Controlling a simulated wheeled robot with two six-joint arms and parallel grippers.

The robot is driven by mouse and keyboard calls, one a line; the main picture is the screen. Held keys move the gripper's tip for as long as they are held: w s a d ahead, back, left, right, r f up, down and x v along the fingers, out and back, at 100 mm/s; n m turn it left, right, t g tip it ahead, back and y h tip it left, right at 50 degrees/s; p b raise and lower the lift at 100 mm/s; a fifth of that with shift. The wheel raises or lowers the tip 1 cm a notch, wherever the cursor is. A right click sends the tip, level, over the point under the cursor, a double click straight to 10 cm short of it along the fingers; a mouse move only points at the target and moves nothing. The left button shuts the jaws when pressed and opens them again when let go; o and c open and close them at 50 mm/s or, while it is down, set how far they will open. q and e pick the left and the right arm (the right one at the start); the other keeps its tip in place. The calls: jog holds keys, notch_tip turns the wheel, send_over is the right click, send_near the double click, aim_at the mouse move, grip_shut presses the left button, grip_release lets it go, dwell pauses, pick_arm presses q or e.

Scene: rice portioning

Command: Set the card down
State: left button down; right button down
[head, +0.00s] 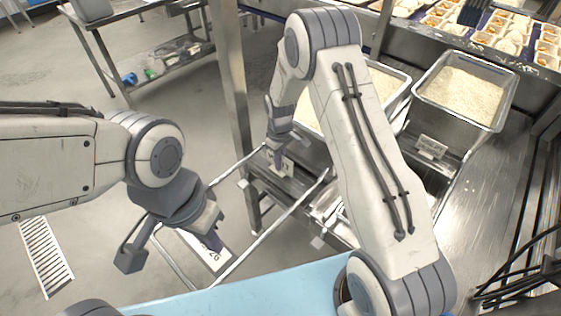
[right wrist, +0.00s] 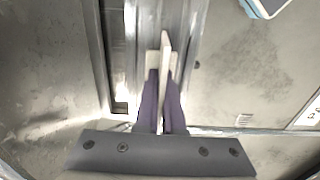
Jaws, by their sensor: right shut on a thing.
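My right gripper (head: 278,156) reaches down beside the metal ledge, left of the rice containers. In the right wrist view its purple fingers (right wrist: 160,98) are shut on a thin white card (right wrist: 165,52), seen nearly edge-on. The card (head: 288,164) also shows in the head view as a small pale patch at the fingertips, just over the ledge; I cannot tell whether it touches it. My left gripper (head: 214,240) hangs at the left over a white sign with dark digits (head: 205,254); its finger opening is unclear.
Two metal containers of rice (head: 462,95) stand at the right, one partly hidden by my right arm. A small label (head: 432,147) is on the front one's stand. A metal rail frame (head: 265,232) and a light blue surface (head: 240,300) lie in front. Open floor is at left.

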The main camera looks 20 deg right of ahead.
jog(key=shift+f, duration=0.2)
jog(key=c, duration=1)
grip_release()
jog(key=shift+c, duration=0.2)
jog(key=shift+r, duration=0.1)
notch_tip(320, 180, up, 12)
jog(key=shift+f+b, duration=0.15)
jog(key=shift+b, duration=0.45)
jog(key=s+a+r, duration=0.5)
jog(key=s+a, duration=0.1)
jog(key=s, duration=0.4)
jog(key=s+a+r, duration=0.5)
jog(key=s, duration=0.5)
jog(key=s+d+y, duration=0.1)
jog(key=s, duration=1)
jog(key=shift+s, duration=0.25)
